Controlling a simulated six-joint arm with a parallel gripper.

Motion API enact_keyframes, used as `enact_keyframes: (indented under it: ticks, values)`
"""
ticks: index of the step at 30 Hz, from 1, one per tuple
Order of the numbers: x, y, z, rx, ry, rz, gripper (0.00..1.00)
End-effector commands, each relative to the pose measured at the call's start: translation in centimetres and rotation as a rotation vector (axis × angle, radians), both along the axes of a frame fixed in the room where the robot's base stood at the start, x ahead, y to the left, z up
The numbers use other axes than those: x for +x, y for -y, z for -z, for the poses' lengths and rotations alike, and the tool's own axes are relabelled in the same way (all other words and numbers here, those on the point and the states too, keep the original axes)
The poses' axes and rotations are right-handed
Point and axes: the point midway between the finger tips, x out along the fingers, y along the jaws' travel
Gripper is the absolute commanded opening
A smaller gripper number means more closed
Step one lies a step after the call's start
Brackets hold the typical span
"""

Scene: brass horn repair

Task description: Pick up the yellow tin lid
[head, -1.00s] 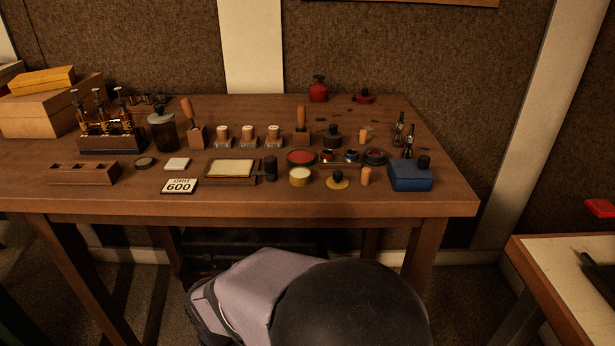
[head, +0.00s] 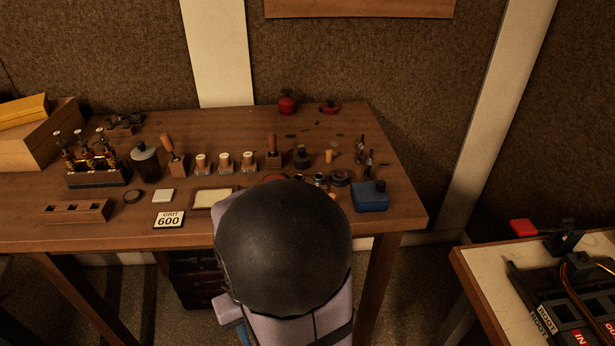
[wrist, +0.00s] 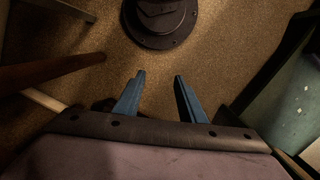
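The yellow tin lid does not show now. The front middle of the workbench (head: 130,232), where the yellow round pieces stood in the earlier head view, is hidden behind my arm's dark rounded part. In the wrist view, my gripper (wrist: 159,75) has two blue fingers set apart with nothing between them. It is over the carpeted floor, and no bench-top item shows there.
A second bench (head: 478,268) with labelled black trays stands at right.

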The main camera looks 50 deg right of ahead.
Motion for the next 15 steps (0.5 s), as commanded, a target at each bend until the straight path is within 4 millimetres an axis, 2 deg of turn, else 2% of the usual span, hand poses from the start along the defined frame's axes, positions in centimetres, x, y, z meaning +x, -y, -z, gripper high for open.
enact_keyframes:
  ticks: [1,8,15]
  values:
    - [-0.1,0.9,-2.9,0.003,-0.008,0.04,0.37]
    - [0.5,5.1,-8.9,0.008,-0.015,0.199,0.37]
    - [1.5,11.3,-15.5,0.0,0.002,0.357,0.37]
